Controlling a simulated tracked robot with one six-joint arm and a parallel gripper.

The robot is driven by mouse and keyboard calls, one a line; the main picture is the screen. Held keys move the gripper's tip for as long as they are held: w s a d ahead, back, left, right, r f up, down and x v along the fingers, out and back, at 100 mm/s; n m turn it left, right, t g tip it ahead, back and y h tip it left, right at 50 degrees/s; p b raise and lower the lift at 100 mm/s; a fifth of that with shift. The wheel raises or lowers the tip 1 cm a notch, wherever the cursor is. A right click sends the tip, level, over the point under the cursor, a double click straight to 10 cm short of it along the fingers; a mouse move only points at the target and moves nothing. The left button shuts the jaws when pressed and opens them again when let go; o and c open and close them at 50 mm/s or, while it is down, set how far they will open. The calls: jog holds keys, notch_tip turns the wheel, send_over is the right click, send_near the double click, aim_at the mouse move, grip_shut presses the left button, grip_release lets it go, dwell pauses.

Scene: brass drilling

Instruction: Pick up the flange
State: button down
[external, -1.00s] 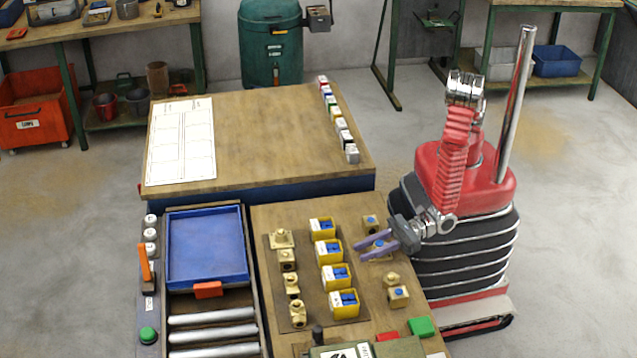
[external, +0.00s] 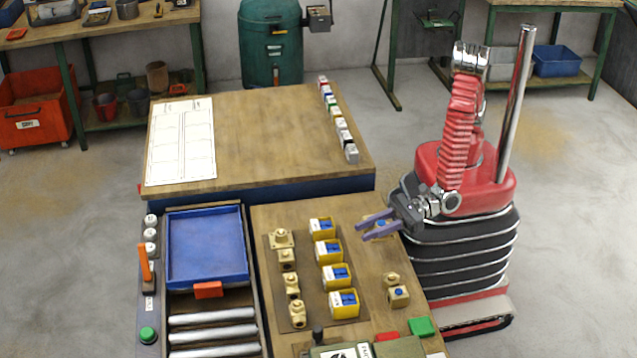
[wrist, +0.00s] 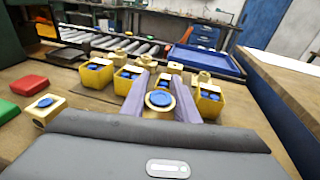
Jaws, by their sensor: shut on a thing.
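The flange, a round brass piece with a blue disc in its top, is held between my fingers; it shows in the wrist view (wrist: 160,101) and partly in the external view (external: 382,223). My gripper (external: 362,232) is shut on it, above the right side of the wooden bench, and the bench below looks bare. Its two purple fingers (wrist: 161,70) lie either side of the flange in the wrist view. The flange's underside is hidden.
Yellow bins (external: 328,252) with blue contents stand in a row left of my gripper, beside a board of brass parts (external: 291,285). A brass block with a blue top (external: 399,296) stands nearer. A blue tray (external: 207,285) lies further left.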

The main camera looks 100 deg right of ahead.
jog(key=shift+r, duration=1.05)
